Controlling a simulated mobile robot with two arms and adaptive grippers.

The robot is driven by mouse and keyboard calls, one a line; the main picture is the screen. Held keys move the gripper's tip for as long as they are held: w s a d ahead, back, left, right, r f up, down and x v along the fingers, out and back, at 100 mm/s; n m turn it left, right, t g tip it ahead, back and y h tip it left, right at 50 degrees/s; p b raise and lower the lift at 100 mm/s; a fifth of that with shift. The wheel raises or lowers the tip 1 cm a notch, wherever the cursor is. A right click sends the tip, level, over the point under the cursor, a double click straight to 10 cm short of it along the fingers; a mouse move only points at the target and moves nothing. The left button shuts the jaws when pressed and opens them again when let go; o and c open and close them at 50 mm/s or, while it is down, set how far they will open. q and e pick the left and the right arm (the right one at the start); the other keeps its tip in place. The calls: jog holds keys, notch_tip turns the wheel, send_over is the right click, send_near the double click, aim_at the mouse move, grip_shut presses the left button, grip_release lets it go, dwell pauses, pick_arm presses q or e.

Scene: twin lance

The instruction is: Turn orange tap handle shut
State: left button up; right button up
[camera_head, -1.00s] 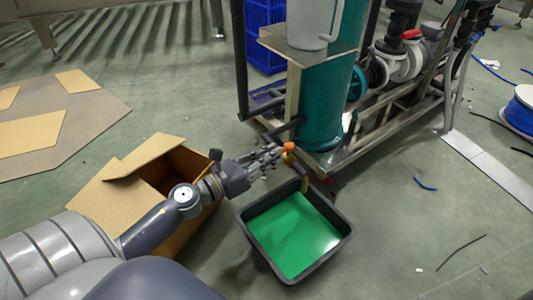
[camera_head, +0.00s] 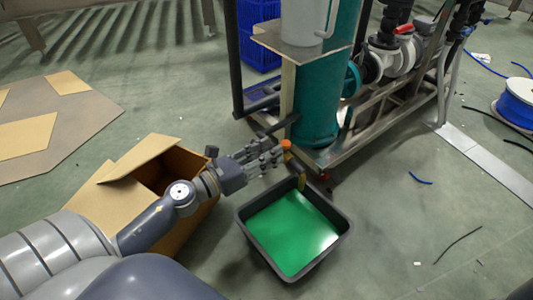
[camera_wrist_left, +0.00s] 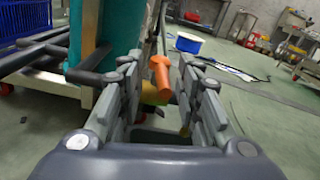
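The orange tap handle (camera_head: 286,145) sits low at the foot of the teal column, at the near end of the pump frame. In the left wrist view the orange handle (camera_wrist_left: 160,77) stands between the two fingers, with a yellowish part below it. My left gripper (camera_head: 278,158) is at the handle. In the left wrist view my left gripper (camera_wrist_left: 160,90) is open, with visible gaps between its fingers and the handle. A black tray (camera_head: 242,222) with green liquid (camera_head: 292,232) lies below the tap. My right gripper is not in view.
An open cardboard box (camera_head: 184,205) stands under my left forearm. The teal column (camera_head: 318,105) and metal pump frame (camera_head: 385,115) rise behind the tap. A blue cable spool (camera_head: 516,108) is at the far right. Floor right of the tray is mostly clear.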

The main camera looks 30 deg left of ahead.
pick_arm(q)
jog(key=shift+s+f, duration=0.1)
jog(key=shift+f, duration=0.05)
jog(key=shift+s, duration=0.2)
jog(key=v, duration=1.1)
jog(key=shift+s+a, duration=0.2)
jog(key=shift+a, duration=0.05)
